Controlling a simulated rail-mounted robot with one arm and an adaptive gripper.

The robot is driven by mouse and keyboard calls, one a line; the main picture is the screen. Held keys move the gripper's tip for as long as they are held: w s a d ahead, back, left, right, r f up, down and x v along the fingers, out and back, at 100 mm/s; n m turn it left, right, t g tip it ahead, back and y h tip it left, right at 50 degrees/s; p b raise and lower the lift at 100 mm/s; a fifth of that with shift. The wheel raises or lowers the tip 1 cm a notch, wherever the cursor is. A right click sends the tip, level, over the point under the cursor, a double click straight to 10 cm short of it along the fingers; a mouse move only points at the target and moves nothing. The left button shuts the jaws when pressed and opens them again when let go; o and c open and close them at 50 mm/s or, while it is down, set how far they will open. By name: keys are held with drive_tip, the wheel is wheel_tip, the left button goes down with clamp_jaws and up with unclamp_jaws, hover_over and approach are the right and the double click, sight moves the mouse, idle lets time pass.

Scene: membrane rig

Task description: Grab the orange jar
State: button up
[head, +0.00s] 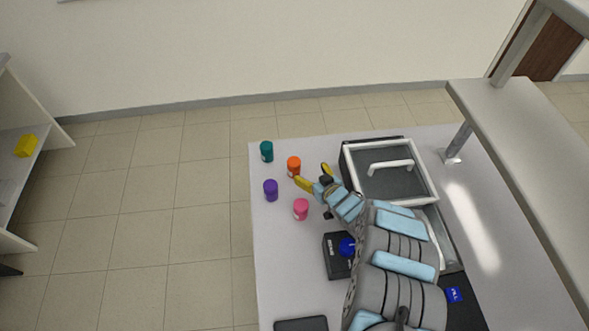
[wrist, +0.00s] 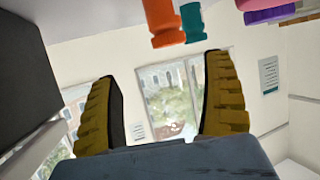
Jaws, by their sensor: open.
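In the wrist view the scene is upside down. The orange jar (wrist: 163,22) shows there at the top, beyond the fingers and not between them. The gripper's two ridged fingers (wrist: 160,105) stand wide apart there.
A teal jar (head: 266,151), a purple jar (head: 270,190) and a pink jar (head: 301,209) stand around the orange one. A lidded box with a white-framed top (head: 390,168) is right of my gripper. A black device (head: 337,262) sits nearer. The table's left edge is close.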

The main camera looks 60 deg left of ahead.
sight(296, 169)
drive_tip(key=shift+s+d+f+h, duration=0.3)
drive_tip(key=shift+s+d+f, duration=0.25)
drive_tip(key=shift+d+f, duration=0.1)
drive_tip(key=shift+a+f, duration=0.15)
drive_tip(key=shift+a, duration=0.1)
drive_tip(key=shift+b+x, duration=0.3)
drive_tip(key=shift+x, duration=3.45)
drive_tip(key=shift+s+a+f, duration=0.2)
drive_tip(key=shift+a+f, duration=0.1)
drive_tip(key=shift+a, duration=0.4)
drive_tip(key=shift+b+x, duration=0.35)
drive_tip(key=shift+x, duration=0.8)
drive_tip(key=shift+w, duration=0.1)
drive_tip(key=c, duration=1.4)
